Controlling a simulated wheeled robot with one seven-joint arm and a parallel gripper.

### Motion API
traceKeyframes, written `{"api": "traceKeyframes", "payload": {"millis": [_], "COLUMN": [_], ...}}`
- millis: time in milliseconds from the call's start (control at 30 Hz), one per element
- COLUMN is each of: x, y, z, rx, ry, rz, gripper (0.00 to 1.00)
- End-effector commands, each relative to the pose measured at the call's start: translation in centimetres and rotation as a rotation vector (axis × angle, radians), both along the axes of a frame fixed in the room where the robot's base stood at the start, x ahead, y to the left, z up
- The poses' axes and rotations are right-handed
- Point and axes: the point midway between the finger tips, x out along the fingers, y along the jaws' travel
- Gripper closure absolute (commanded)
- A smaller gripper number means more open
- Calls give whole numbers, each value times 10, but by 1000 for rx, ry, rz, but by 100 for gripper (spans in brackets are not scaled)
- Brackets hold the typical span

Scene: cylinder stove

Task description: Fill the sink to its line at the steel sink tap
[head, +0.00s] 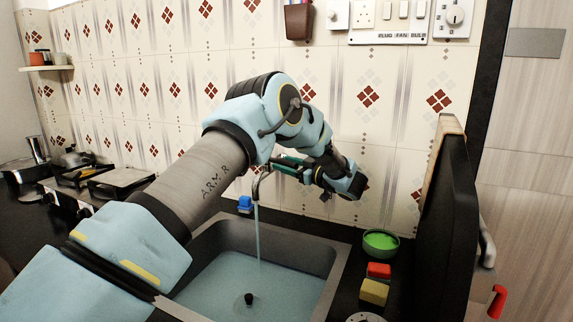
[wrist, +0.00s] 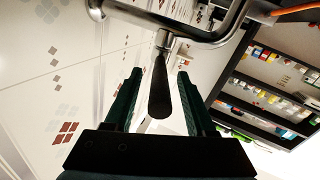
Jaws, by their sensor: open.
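The steel sink (head: 315,240) is set in the dark counter and holds bluish water (head: 215,285). A thin stream (head: 258,235) falls into it from the tap spout (head: 258,185). A dark knob-like thing (head: 249,299) shows in the water. I cannot make out a fill line. My gripper (head: 285,163) is at the tap, partly hidden by my wrist. In the wrist view my gripper (wrist: 160,76) is open, with teal fingers either side of a dark tap lever (wrist: 159,90). The steel tap pipe (wrist: 190,38) crosses beyond the fingertips. I cannot tell whether the fingers touch the lever.
A green bowl (head: 381,243), red block (head: 379,270) and yellow block (head: 374,291) sit right of the sink. A blue item (head: 245,204) is behind it. A tall dark panel (head: 438,230) stands at right. The tiled wall (head: 180,80) is close behind; a stove (head: 75,195) is left.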

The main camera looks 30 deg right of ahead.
Motion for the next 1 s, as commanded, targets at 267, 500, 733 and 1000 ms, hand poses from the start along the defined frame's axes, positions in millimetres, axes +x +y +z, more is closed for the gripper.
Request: {"api": "traceKeyframes", "payload": {"millis": [267,500,733,1000], "x": [0,0,0,0], "y": [0,0,0,0], "z": [0,0,0,0], "rx": [0,0,0,0], "ry": [0,0,0,0], "rz": [0,0,0,0], "gripper": [72,99,100,100]}}
